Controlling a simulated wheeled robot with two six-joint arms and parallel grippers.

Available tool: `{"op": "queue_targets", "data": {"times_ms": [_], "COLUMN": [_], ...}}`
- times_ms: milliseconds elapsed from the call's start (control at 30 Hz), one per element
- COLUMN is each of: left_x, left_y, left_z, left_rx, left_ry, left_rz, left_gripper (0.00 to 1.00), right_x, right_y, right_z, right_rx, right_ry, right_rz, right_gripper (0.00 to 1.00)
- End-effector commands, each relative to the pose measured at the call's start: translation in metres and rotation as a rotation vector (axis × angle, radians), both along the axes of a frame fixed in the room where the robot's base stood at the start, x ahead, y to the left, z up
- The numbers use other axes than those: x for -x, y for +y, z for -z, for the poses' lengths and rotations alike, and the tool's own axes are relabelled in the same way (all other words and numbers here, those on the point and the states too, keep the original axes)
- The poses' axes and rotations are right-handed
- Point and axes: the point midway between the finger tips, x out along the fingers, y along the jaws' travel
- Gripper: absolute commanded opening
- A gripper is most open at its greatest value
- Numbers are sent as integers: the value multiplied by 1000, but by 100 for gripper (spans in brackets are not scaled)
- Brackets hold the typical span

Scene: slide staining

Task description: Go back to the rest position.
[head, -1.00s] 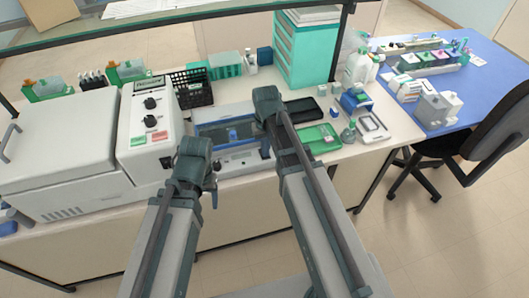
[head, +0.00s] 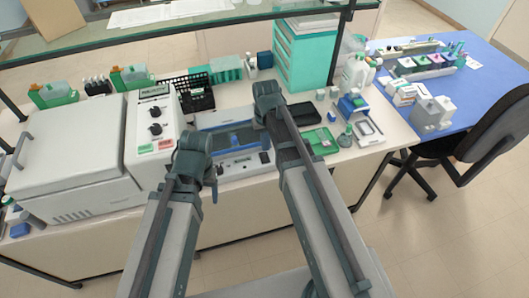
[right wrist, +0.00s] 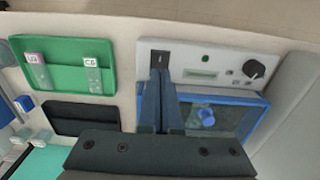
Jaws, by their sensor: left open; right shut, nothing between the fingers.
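My left gripper (head: 212,185) hangs at the end of the left arm, in front of the grey and white heating unit and the blue-windowed device. It is open, and its fingers are mostly hidden by my arm in the head view. My right arm reaches over the bench beside the blue-windowed device (head: 237,158). In the right wrist view my right gripper (right wrist: 165,85) is shut and empty, with its fingers together in front of that device (right wrist: 222,75). A green tray (right wrist: 68,50) with two labelled slides lies to their left, apart from them.
The large grey unit (head: 65,150) stands at the left of the bench. A black basket (head: 195,95) and green racks are behind. A teal drawer cabinet (head: 303,55) stands at the back. A glass shelf (head: 180,18) crosses above. A blue table (head: 450,85) and chair (head: 490,135) are at right.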

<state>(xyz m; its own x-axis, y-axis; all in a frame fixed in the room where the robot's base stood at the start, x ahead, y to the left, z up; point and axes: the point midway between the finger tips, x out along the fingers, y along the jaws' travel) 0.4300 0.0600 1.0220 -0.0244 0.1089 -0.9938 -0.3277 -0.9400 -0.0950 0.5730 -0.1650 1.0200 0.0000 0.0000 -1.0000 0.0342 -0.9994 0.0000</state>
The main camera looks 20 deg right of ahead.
Motion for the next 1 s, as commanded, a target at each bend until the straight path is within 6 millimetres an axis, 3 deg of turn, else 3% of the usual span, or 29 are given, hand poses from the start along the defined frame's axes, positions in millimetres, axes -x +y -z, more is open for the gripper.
{"op": "queue_targets", "data": {"times_ms": [133,467,567,800,1000], "left_x": [0,0,0,0,0], "left_y": [0,0,0,0,0], "left_z": [-14,-12,-6,15,21], "left_rx": [0,0,0,0,0], "left_ry": [0,0,0,0,0], "left_rz": [1,1,0,0,-1], "left_gripper": [69,69,69,69,69], "right_x": [0,2,21,106,142], "right_y": [0,2,19,83,103], "right_z": [-14,-12,-6,14,20], "right_rx": [0,1,10,71,101], "right_ry": [0,1,7,32,40], "right_rz": [0,-3,-40,-214,-291], "right_gripper": [0,0,0,0,0]}}
